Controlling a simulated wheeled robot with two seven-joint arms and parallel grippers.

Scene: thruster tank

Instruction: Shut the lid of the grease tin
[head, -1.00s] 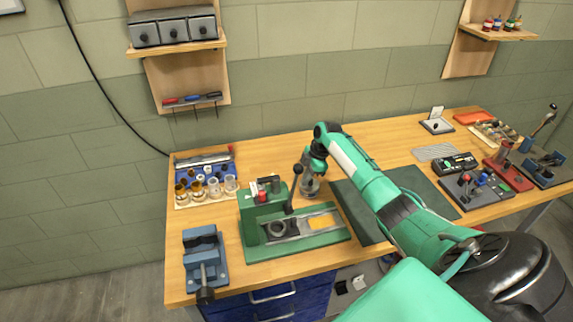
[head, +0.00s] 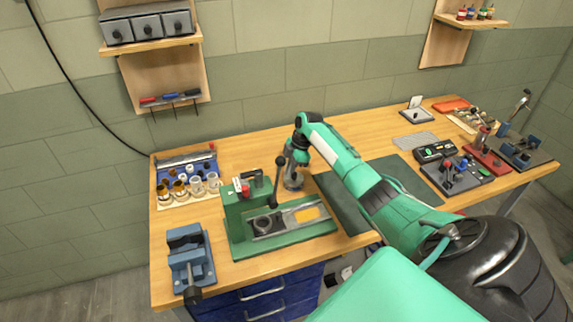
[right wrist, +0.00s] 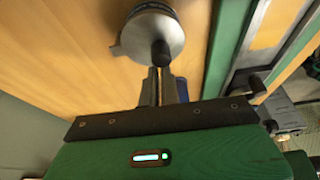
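The grease tin, as I take it, is the round grey metal thing (head: 293,181) on the bench behind the green press. In the right wrist view a round metal piece with a black knob (right wrist: 152,33) shows at the top, probably its lid; how far it stands open I cannot tell. My right gripper (head: 299,152) is right above the tin in the head view. In the right wrist view its two narrow fingers (right wrist: 160,72) are close together, with tips at the knob; no clear grip on it shows. My left gripper is not in view.
The green press (head: 277,226) with an upright lever stands close to the tin on its near side. A blue vice (head: 190,258) and a rack of jars (head: 186,183) are at the left. A dark green mat (head: 403,182) lies to the right. Bare wood surrounds the tin's far side.

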